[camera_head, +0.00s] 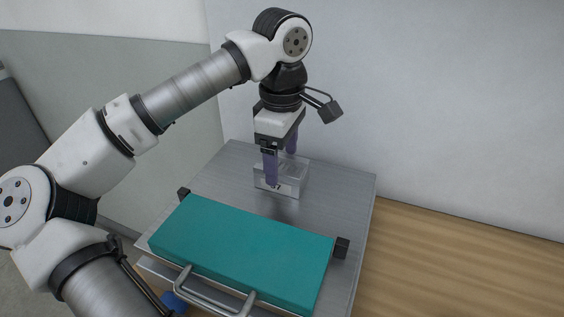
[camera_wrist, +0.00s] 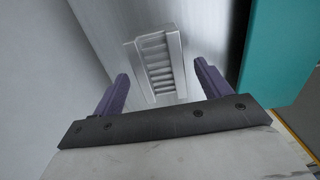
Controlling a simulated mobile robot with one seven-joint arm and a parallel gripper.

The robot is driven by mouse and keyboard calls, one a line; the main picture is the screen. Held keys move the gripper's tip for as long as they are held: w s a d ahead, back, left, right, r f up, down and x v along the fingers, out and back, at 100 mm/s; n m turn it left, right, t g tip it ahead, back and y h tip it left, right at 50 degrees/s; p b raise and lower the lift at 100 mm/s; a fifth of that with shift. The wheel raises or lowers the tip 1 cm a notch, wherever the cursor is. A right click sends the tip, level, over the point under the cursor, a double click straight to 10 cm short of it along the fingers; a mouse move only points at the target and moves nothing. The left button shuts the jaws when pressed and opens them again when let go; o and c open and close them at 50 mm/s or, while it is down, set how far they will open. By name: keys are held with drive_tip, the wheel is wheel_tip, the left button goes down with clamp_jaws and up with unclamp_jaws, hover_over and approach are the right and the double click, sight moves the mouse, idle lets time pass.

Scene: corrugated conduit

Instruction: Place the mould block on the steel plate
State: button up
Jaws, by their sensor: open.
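The mould block (camera_head: 291,186) is a pale grey block standing on the steel plate (camera_head: 345,192), towards its back. In the wrist view the mould block (camera_wrist: 158,72) shows a row of ribbed grooves inside a raised frame. The steel plate also shows in the wrist view (camera_wrist: 205,25) under and behind the block. My gripper (camera_head: 281,168) points down at the block, with purple fingers apart on either side of it. In the wrist view my gripper (camera_wrist: 161,72) has visible gaps between each finger and the block. The near finger hides part of the block in the head view.
A teal slab (camera_head: 243,250) with a metal handle (camera_head: 212,301) lies at the plate's front, between black brackets (camera_head: 341,247). A wooden surface (camera_head: 460,265) lies to the right. A white wall (camera_head: 450,100) stands behind. The plate's right strip is clear.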

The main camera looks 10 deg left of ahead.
wheel_tip(320, 180, up, 10)
drive_tip(key=shift+b, duration=0.3)
